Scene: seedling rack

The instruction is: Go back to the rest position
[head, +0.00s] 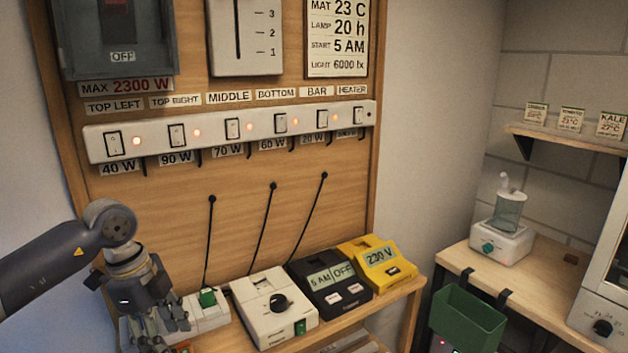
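My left gripper (166,326) is at the lower left of the head view, with its fingers pointing down. It is in front of the left end of a white power strip (210,316) that holds a green plug (208,297). The fingers overlap each other, so I cannot tell how far apart they are or whether they touch the strip. I see nothing clearly held in them. My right gripper is not in view.
A white box with a black knob (272,306), a black timer (330,283) and a yellow meter (376,263) stand on the wooden shelf. Above is a switch strip (230,130). A green bin (467,319) hangs at the right bench (540,270), which carries a humidifier (502,242).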

